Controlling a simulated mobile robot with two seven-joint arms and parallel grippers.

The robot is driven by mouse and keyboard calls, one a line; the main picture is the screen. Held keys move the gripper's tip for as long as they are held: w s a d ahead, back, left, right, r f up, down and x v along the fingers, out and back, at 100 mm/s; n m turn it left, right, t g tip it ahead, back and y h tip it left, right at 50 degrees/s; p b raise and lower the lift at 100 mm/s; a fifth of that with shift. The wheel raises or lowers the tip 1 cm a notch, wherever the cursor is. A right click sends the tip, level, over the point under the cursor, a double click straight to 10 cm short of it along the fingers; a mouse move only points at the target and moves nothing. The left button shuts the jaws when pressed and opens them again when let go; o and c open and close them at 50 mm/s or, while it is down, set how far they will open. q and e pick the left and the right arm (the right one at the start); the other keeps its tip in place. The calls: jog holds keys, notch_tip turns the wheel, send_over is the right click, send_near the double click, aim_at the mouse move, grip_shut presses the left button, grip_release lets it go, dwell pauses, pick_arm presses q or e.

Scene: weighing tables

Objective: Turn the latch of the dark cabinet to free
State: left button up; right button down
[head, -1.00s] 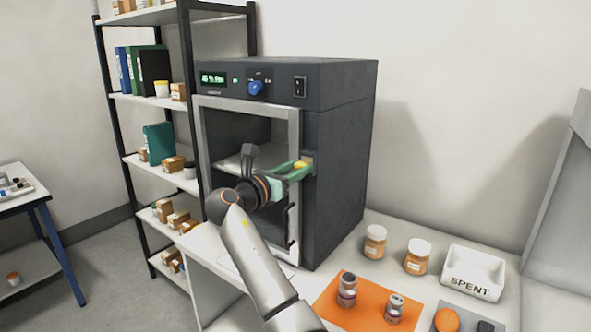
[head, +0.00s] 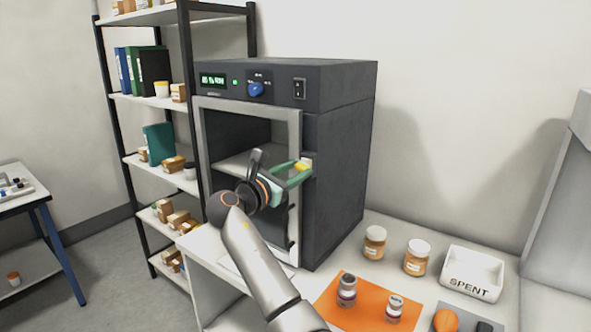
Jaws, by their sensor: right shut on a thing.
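The dark cabinet (head: 340,150) stands on the white table, with a light-framed glass door (head: 295,130) on its front. The latch (head: 302,164), a small part with yellow on it, sits at the right edge of the door frame. My right gripper (head: 292,171), with green fingers, is shut on the latch. The latch's exact angle is hard to make out between the fingers. My left gripper is not in view.
On the table to the right are two jars (head: 375,242), a white SPENT tray (head: 474,272) and an orange mat (head: 345,311) with two vials. A shelf rack (head: 155,100) stands close to the cabinet's left side.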

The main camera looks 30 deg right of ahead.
jog(key=m, duration=0.3)
jog(key=m+b, duration=0.1)
jog(key=m, duration=0.2)
jog(key=shift+f+m, duration=0.15)
jog(key=shift+m, duration=0.15)
jog(key=m+b, duration=0.2)
jog(key=m, duration=0.2)
jog(key=shift+f, duration=0.1)
jog(key=shift+m+b, duration=1.15)
jog(key=shift+m, duration=0.95)
jog(key=shift+c, duration=2.2)
grip_release()
jog(key=shift+r, duration=0.2)
